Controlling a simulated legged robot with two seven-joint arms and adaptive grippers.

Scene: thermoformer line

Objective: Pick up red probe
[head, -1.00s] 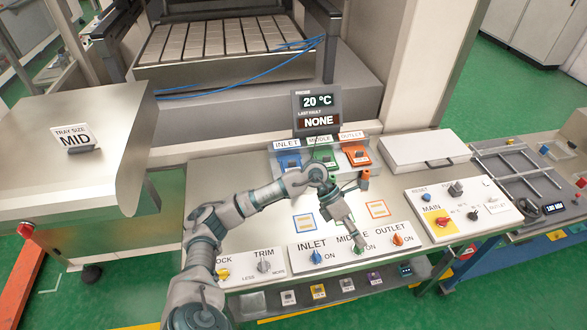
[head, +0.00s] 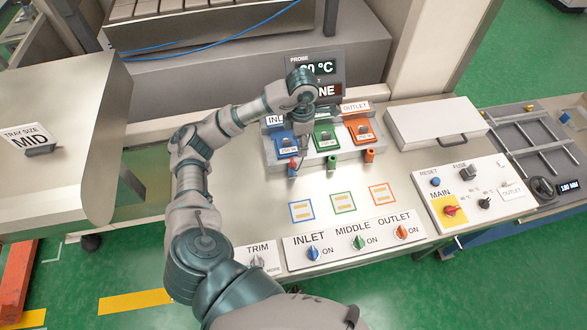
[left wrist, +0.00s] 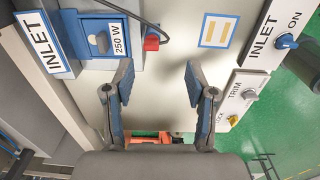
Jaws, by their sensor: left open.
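A small red piece, which looks like the red probe (head: 292,164), is at the front of the blue INLET unit (head: 283,146). In the left wrist view the red piece (left wrist: 151,43) sits beside the blue unit's 250 W label, ahead of my fingertips. My left gripper (left wrist: 158,72) is open, with its two blue-padded fingers apart and nothing between them. In the head view my left wrist is over the back of the panel near the INLET and MIDDLE units, and the fingers are hard to make out. My right gripper is not in view.
The green MIDDLE unit (head: 325,138) and orange OUTLET unit (head: 361,133) stand to the right, with small pieces at their fronts. A display (head: 329,88) stands behind. INLET, MIDDLE and OUTLET knobs line the front panel (head: 335,249). Outlined squares lie on the clear surface between.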

